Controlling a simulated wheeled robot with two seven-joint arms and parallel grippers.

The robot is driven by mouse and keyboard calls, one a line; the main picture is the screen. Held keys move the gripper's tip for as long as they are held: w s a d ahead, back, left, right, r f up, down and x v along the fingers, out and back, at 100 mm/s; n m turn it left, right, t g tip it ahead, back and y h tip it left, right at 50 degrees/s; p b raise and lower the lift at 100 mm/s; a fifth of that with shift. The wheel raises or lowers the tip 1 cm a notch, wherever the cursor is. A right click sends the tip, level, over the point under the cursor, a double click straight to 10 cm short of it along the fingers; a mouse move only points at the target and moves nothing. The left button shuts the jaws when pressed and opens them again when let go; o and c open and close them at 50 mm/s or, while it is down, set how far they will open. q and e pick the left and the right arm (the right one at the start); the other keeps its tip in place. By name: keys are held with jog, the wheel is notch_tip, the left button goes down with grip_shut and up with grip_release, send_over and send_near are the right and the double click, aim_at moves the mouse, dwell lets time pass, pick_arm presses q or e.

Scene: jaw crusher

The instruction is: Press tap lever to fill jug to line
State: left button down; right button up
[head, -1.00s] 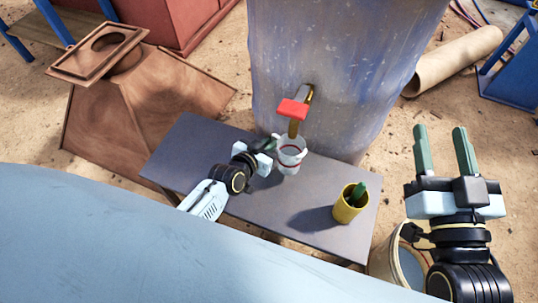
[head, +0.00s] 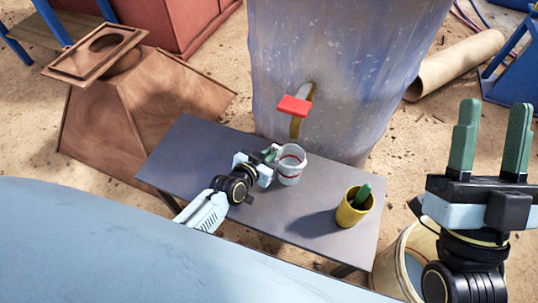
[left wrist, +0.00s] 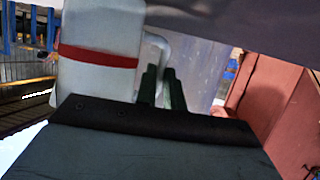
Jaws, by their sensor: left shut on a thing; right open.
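The white jug (head: 290,168) with a red line around it is upright at the table, just in front of and below the tap spout (head: 295,128). I cannot tell if its base touches the table or how full it is. My left gripper (head: 270,153) is shut on the jug's handle from the left. In the left wrist view the jug (left wrist: 98,80), its red line and the handle (left wrist: 160,48) show beside the dark green fingers (left wrist: 162,88). The red tap lever (head: 294,106) sits above the spout on the large barrel (head: 340,60). My right gripper (head: 490,140) is open and empty at the right, away from the tap.
A yellow cup (head: 348,214) holding a green thing stands on the right of the grey table (head: 190,160). A bucket (head: 405,262) stands on the ground right of the table. The table's left part is clear. A brown hopper (head: 130,110) stands at the left.

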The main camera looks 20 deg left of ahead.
pick_arm(q)
jog(key=shift+f, duration=0.1)
jog(key=c, duration=1.5)
grip_release()
